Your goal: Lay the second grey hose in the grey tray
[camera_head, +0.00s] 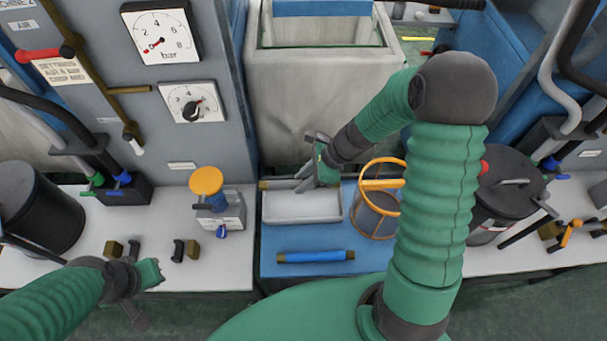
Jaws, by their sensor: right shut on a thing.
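The grey tray (302,219) is a shallow light-grey box on the blue mat at the centre. My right gripper (303,184) is over its back edge, shut on a grey hose (281,184). The hose's brass end (263,185) shows at the tray's back left corner; its other end is hidden behind the gripper. I cannot tell whether the hose touches the tray. No other grey hose shows clearly. My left gripper (145,290) is low at the left, away from the tray; its finger opening is unclear.
A blue hose (315,256) lies on the mat (370,262) in front of the tray. A wire basket with an orange rim (383,232) stands right of the tray. An orange-topped device (206,182) and small dark and brass pieces (184,250) are left. A grey bin (310,90) is behind.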

